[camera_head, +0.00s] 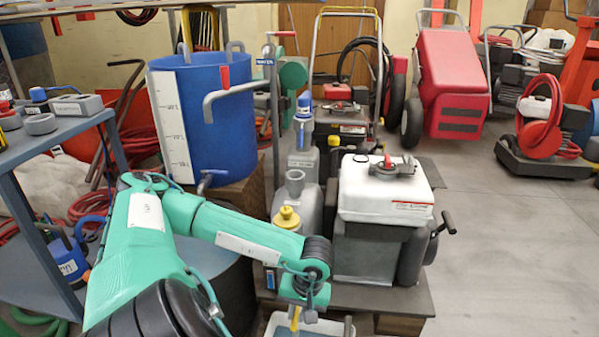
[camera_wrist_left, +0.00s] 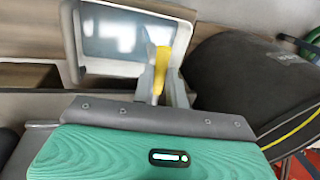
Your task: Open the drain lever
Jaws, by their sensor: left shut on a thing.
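A yellow lever (camera_wrist_left: 161,72), seemingly the drain lever, stands between the grey fingers of my left gripper (camera_wrist_left: 163,88) in the left wrist view. The fingers are shut on it, and their tips hide part of it. In the head view my green left arm reaches down to the bottom centre, where the left gripper (camera_head: 300,318) is partly cut off by the frame edge. A bit of the yellow lever (camera_head: 295,318) shows there. What the lever is mounted on is not clear. My right gripper is not in view.
A pale tray (camera_wrist_left: 78,45) lies beyond the fingers. A white-topped tank (camera_head: 385,192), grey bottles (camera_head: 303,160) and a yellow-capped can (camera_head: 287,217) stand close to my left arm. A blue barrel (camera_head: 222,125) is behind it. Grey floor (camera_head: 500,240) is open at right.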

